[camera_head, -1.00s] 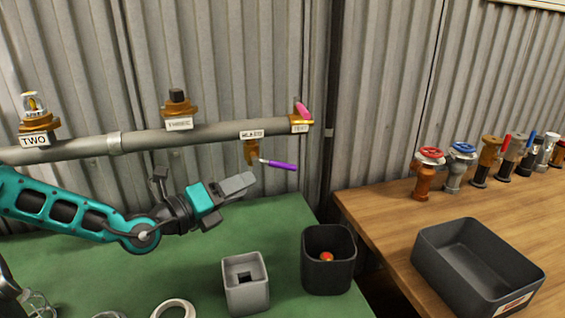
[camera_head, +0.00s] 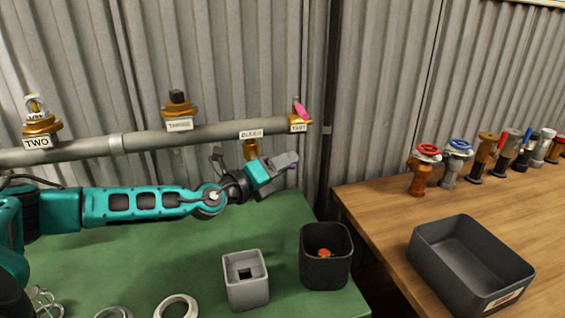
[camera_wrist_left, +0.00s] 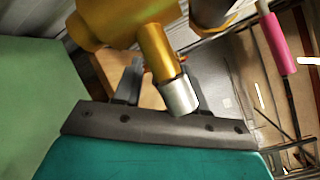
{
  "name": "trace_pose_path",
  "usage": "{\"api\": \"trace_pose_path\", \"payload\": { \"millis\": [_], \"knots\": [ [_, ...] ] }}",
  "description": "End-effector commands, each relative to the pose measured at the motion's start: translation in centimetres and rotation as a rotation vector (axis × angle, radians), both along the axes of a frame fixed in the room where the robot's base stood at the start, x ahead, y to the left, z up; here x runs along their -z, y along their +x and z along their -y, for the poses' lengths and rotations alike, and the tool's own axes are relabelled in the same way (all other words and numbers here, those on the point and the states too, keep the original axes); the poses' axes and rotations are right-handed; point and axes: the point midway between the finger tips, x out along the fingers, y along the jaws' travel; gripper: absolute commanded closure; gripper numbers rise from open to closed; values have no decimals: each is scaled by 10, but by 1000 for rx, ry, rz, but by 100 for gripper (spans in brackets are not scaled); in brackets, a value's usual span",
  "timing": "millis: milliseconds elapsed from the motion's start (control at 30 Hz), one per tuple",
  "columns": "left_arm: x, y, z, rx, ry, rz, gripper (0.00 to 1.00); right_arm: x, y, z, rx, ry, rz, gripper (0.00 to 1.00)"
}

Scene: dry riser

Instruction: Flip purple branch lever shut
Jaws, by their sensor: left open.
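The purple branch lever (camera_head: 293,166) hangs off the brass branch valve (camera_head: 250,148) under the pipe. In the head view only a sliver of purple shows, as my left gripper (camera_head: 284,162) covers the rest. My left gripper is open, pointing right, at the lever's height. In the left wrist view the brass valve body (camera_wrist_left: 120,20) is large and close, and a silver stub (camera_wrist_left: 178,97) reaches down to the gripper's dark bar. No purple shows there, and I cannot tell whether the gripper touches the lever. My right gripper is out of view.
The grey pipe (camera_head: 205,136) carries valves, with a pink lever (camera_head: 301,110) at its right end. Below are a grey socket block (camera_head: 245,290) and a black bin (camera_head: 326,270) holding a red part. Right, a wooden bench (camera_head: 385,210) bears several valves and an empty dark tray (camera_head: 425,262).

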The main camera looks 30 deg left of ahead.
Motion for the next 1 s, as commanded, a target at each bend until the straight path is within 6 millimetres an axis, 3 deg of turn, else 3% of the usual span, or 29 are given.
{"api": "trace_pose_path", "payload": {
  "millis": [267, 700, 1000],
  "knots": [
    [0, 2, 0, 0, 0, 0, 59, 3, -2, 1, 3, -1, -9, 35],
    [0, 1, 0, 0, 0, 0, 99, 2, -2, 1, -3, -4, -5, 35],
    [0, 1, 0, -1, 0, -1, 100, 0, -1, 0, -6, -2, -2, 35]
  ]
}}
